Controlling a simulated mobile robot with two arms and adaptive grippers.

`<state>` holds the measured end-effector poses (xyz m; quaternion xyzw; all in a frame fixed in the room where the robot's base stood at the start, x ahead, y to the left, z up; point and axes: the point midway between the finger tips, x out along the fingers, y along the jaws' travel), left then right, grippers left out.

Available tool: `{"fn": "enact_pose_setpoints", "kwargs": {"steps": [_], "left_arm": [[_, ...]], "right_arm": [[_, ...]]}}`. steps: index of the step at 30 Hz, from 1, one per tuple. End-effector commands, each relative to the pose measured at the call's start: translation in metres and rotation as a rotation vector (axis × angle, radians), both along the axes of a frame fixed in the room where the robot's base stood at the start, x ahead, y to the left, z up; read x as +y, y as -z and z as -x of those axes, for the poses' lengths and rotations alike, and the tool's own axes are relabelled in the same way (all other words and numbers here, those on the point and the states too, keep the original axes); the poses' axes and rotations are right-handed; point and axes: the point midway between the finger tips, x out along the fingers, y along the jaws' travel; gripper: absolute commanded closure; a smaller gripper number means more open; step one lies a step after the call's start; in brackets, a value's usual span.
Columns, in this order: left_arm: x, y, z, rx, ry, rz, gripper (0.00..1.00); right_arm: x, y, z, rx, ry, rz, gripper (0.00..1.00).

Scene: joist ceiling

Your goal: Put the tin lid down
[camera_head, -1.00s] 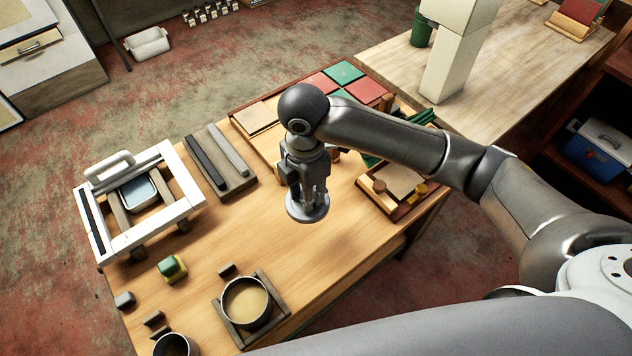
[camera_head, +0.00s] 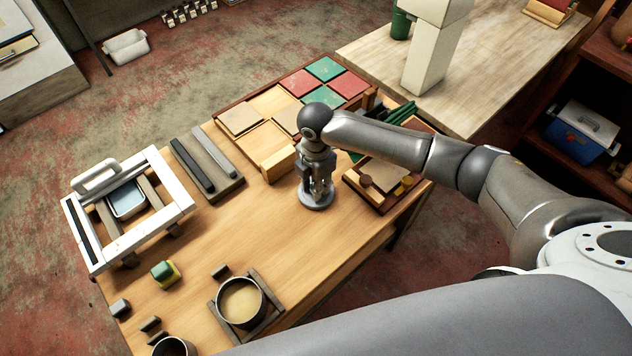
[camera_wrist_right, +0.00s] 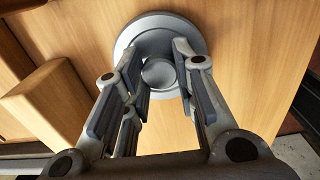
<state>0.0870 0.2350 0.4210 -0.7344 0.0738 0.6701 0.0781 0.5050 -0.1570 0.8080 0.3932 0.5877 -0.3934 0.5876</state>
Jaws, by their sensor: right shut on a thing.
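My right gripper (camera_head: 317,190) points down over the wooden bench (camera_head: 262,232), shut on the tin lid (camera_head: 317,206). The lid is a round grey disc, lying about level. In the right wrist view the lid (camera_wrist_right: 190,24) has a round knob (camera_wrist_right: 159,74), with the fingers of the gripper (camera_wrist_right: 160,80) on either side of it. The lid is at or just above bare wood; I cannot tell whether it touches. An open round tin (camera_head: 243,303) with beige contents stands in a dark frame at the near edge. My left gripper is not in view.
A small wooden tray (camera_head: 380,197) with knobs stands close right of the lid. A wooden block (camera_head: 268,160) and a tray of coloured tiles (camera_head: 298,84) lie behind. A white frame (camera_head: 75,222) is at left. Bare bench lies between lid and tin.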

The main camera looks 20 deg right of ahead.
Motion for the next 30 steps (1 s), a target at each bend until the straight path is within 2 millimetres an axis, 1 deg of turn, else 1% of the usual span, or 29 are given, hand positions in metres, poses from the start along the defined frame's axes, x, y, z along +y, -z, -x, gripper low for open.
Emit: {"fn": "enact_pose_setpoints", "kwargs": {"steps": [5, 8, 9, 13, 14, 23, 26, 29, 30], "left_arm": [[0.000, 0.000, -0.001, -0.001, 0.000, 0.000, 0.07], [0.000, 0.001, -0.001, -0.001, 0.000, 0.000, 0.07], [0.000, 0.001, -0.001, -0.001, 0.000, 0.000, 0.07], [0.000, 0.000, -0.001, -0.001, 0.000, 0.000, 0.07], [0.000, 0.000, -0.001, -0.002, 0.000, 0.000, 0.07], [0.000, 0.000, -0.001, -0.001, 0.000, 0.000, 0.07], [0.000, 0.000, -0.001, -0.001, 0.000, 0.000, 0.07], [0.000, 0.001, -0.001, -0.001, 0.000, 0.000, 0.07], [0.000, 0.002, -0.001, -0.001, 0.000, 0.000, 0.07]], "right_arm": [[0.000, 0.000, 0.000, -0.001, 0.001, 0.000, 1.00], [0.000, 0.003, 0.000, 0.000, 0.001, 0.000, 1.00], [0.000, 0.003, 0.000, 0.000, 0.001, 0.001, 0.72], [0.000, 0.002, 0.000, 0.000, 0.001, 0.001, 0.55], [0.000, 0.002, 0.000, 0.000, 0.001, 0.001, 0.53], [0.000, 0.001, 0.000, -0.001, 0.001, 0.001, 0.53], [0.000, -0.005, -0.001, -0.003, 0.001, -0.001, 0.53], [0.000, -0.020, -0.002, -0.005, 0.002, -0.001, 0.53], [-0.001, -0.027, -0.002, -0.005, 0.002, 0.000, 0.53]]}}
